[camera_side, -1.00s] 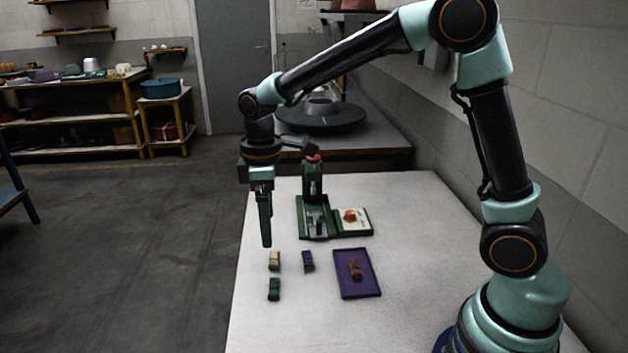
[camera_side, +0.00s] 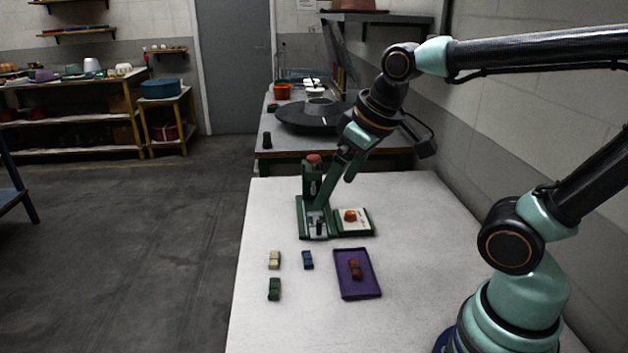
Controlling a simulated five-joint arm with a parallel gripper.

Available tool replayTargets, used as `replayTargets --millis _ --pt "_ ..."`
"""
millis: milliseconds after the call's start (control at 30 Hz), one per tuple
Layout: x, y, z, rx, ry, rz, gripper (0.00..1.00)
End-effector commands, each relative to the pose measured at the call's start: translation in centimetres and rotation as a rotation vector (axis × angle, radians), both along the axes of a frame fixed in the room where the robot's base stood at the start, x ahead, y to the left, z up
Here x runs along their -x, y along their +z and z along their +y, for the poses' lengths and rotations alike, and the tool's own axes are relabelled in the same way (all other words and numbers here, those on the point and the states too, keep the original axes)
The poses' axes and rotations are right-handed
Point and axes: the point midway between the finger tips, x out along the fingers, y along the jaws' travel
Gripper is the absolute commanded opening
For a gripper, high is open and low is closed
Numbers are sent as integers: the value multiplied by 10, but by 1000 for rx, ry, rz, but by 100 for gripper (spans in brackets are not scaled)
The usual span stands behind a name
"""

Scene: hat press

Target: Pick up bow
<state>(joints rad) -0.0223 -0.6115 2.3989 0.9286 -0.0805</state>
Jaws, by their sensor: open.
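A small reddish-brown piece (camera_side: 355,269), possibly a bow, lies on a purple tray (camera_side: 347,291) at the front of the white table. Three similar small pieces lie left of the tray: a cream one (camera_side: 274,260), a blue one (camera_side: 307,260) and a green one (camera_side: 274,289). I cannot tell which one is the bow. My gripper (camera_side: 335,192) is open and tilted, with its fingers pointing down and left. It is over or in front of the green press (camera_side: 312,180), well behind the small pieces. Nothing shows between the fingers.
Beside the press, a green-edged white pad (camera_side: 357,228) carries an orange piece (camera_side: 350,215). Behind the table, a grey bench (camera_side: 290,141) holds a dark hat-shaped disc (camera_side: 315,118). The table's front left is clear.

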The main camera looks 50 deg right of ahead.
Motion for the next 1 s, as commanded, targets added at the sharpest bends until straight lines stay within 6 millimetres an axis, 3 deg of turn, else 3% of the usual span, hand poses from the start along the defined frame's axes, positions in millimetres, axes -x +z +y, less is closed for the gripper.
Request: replayTargets --millis 133,167,233,767,867,1000 --pt "12 -1 -5 -27 -72 -51 100" --pt "13 -2 -6 -30 -79 -56 96" --pt "15 -2 -7 -35 -92 -65 69" --pt "13 -2 -6 -21 -62 -57 69" --pt "6 -3 -3 26 46 -29 69" --pt "-14 -8 5 136 329 37 69"
